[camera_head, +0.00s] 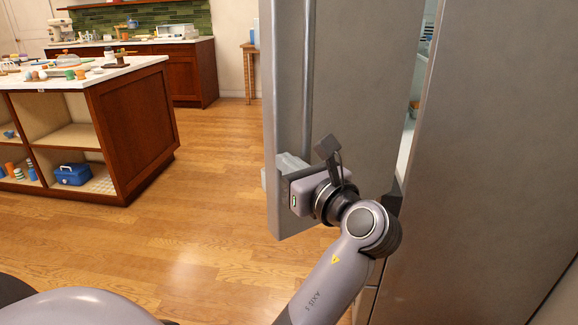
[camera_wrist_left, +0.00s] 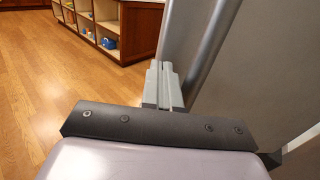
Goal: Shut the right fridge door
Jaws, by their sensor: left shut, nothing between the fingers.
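A grey fridge door (camera_head: 365,80) stands open in the middle of the head view, with a long vertical handle (camera_head: 308,75) near its left edge. A gap at its right shows a pale fridge interior (camera_head: 407,140). My left gripper (camera_head: 283,168) is in front of the door's lower part, its fingers near the handle side. In the left wrist view the fingers (camera_wrist_left: 163,85) are shut and empty, close to the handle bar (camera_wrist_left: 213,50) and door (camera_wrist_left: 265,85). I cannot tell whether they touch the door. My right gripper is not in view.
A large grey panel (camera_head: 490,150) fills the right side. A wooden island (camera_head: 135,125) with a white top, small items and open shelves stands at the left. A counter (camera_head: 190,70) is behind it. The wood floor (camera_head: 205,210) between island and door is clear.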

